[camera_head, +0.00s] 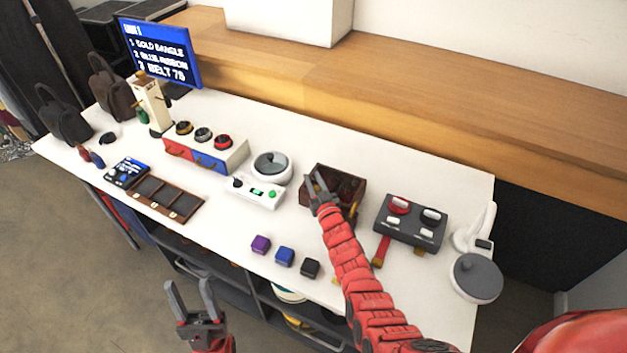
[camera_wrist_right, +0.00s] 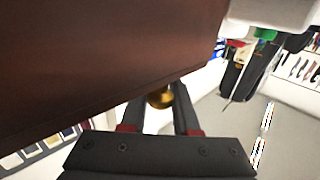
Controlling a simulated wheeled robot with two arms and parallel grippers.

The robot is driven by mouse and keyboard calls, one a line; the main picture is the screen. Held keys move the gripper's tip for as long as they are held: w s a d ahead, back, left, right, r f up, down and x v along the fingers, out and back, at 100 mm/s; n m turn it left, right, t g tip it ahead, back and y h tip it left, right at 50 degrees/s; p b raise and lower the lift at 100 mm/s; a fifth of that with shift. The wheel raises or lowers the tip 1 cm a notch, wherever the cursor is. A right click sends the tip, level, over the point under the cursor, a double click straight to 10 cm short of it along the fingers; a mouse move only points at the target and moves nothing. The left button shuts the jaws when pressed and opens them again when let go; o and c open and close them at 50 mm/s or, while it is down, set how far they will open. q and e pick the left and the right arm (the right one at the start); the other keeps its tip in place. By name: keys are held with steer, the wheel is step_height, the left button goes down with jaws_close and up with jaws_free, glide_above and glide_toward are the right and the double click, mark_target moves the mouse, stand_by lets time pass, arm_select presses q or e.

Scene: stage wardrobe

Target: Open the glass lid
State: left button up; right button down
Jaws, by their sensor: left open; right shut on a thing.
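A dark red-brown box (camera_head: 352,184) stands on the white table in the head view, with a dark interior showing from above. I cannot clearly make out a glass pane on it. My right gripper (camera_head: 315,180) is at the box's left side. In the right wrist view, its fingers (camera_wrist_right: 160,98) close around a small gold knob (camera_wrist_right: 160,97) beside a red-brown panel (camera_wrist_right: 90,60). The fingers and arm hide part of the box. My left gripper (camera_head: 190,290) is open and empty, in front of the table's near edge.
A white device with a round grey top (camera_head: 271,166) stands left of the box, and a dark panel with knobs (camera_head: 410,220) right of it. Purple (camera_head: 260,244), blue (camera_head: 284,256) and black (camera_head: 310,267) cubes lie in front. A wooden ledge (camera_head: 400,110) runs behind the table.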

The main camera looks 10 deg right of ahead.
steer(key=s+a+p, duration=0.1)
steer(key=s+a, duration=0.3)
steer(key=s, duration=0.3)
steer(key=shift+a+p, duration=0.35)
steer(key=shift+a, duration=0.05)
steer(key=shift+s, duration=0.1)
steer(key=c, duration=0.7)
jaws_free()
steer(key=shift+o, duration=0.2)
steer(key=shift+r, duration=0.1)
